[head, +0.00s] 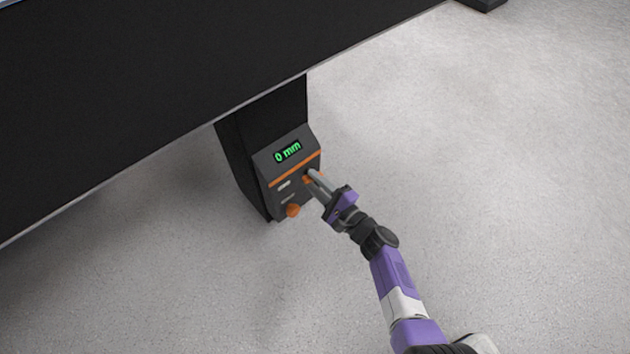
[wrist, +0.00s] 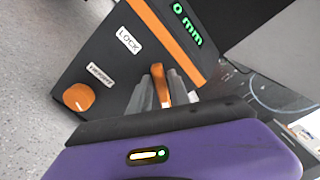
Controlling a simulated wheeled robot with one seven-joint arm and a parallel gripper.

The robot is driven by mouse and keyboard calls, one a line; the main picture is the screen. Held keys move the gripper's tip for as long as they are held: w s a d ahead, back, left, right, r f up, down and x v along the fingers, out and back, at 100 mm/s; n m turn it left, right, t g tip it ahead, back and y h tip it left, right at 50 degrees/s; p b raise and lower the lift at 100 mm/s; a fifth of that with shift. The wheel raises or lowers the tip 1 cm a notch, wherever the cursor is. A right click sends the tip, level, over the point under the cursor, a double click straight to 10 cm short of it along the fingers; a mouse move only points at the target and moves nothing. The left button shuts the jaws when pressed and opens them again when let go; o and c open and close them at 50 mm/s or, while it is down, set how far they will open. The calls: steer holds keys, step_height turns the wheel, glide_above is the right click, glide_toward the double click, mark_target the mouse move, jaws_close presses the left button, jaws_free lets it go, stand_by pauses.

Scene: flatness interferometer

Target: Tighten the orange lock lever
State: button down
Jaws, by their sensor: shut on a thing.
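The orange lock lever (wrist: 160,84) stands out from the dark control box (wrist: 118,60), beside the white LOCK label (wrist: 128,41) in the wrist view. My gripper (wrist: 163,92) is shut on the lever, with a grey finger on each side of it. In the head view my gripper (head: 314,184) reaches the right part of the box face (head: 290,172), and only a little of the lever (head: 306,179) shows beside the fingers.
An orange knob (head: 292,210) sits low on the box; it also shows in the wrist view (wrist: 79,97) by a second label. The green display (head: 287,152) reads 0 mm. A large black slab (head: 150,90) overhangs the box. The grey floor (head: 480,170) at right is clear.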

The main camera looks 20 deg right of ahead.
steer(key=n, duration=0.2)
steer(key=n+b, duration=0.1)
steer(key=n, duration=0.1)
steer(key=shift+s+f+n, duration=0.1)
steer(key=shift+f+n, duration=0.25)
steer(key=shift+n, duration=0.05)
stand_by(0.4)
steer(key=c, duration=1.4)
jaws_free()
steer(key=shift+r, duration=0.1)
steer(key=p+v, duration=0.3)
steer(key=v, duration=0.4)
steer(key=shift+s+d, duration=0.15)
steer(key=shift+s, duration=0.2)
